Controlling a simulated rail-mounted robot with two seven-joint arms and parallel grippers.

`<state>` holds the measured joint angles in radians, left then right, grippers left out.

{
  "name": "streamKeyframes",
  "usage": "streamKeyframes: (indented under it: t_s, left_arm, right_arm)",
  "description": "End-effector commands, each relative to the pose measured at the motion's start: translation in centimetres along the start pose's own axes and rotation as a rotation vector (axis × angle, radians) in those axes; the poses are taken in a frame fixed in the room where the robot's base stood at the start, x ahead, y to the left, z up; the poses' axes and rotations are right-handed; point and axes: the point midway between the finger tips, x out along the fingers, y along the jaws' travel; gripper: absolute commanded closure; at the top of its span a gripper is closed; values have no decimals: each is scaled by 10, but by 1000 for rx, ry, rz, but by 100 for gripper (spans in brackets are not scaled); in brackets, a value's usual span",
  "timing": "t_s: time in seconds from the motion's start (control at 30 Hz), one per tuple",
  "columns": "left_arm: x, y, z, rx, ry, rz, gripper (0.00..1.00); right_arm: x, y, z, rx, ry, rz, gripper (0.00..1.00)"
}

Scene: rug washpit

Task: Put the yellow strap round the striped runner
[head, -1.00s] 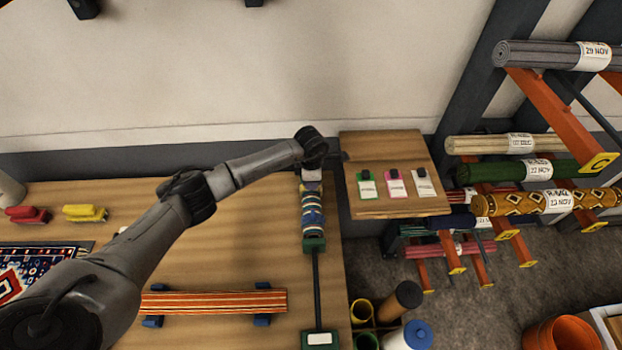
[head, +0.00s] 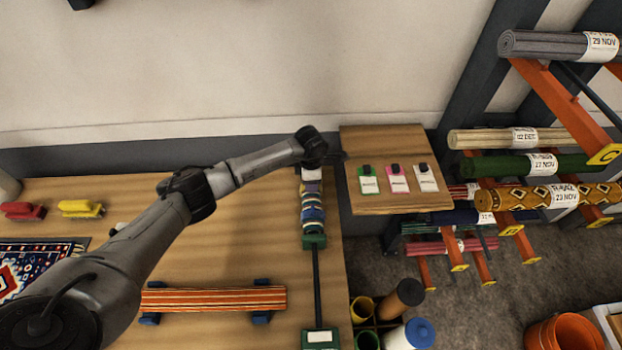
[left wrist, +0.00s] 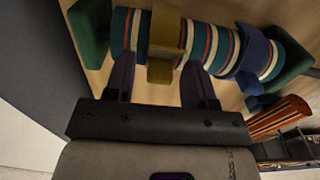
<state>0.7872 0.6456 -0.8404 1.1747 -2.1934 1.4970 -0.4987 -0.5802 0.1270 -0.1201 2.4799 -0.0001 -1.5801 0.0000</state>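An orange-striped runner (head: 213,299) lies rolled across two blue cradles at the front of the table. A second roll, striped teal, red and white, sits on a green-ended stand (head: 314,241); it also shows in the left wrist view (left wrist: 221,50). Around this roll is a yellow strap (left wrist: 167,32) with a block-like tab, and a blue strap (left wrist: 252,55) beside it. My left gripper (head: 311,187) is over this stand. In the left wrist view its two dark fingers (left wrist: 160,82) are apart, one on each side of the yellow tab. Contact cannot be told. My right gripper is out of view.
A small wooden shelf (head: 384,207) with several tags stands right of the stand. A rack (head: 560,105) of rolled rugs is at the right. Red (head: 22,211) and yellow (head: 81,208) brushes and a patterned rug (head: 38,262) lie at the left.

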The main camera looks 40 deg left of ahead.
Motion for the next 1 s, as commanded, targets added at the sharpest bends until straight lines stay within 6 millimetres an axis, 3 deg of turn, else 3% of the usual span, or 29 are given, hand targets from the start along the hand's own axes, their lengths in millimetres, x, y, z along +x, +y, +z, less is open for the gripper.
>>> streamKeyframes:
  t_s: [0.37,1.0]
  left_arm:
    - [-6,0,0,0,-2,1,46]
    - [-116,0,0,1,-1,3,46]
  right_arm:
    - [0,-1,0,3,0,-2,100]
    - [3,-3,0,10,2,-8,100]
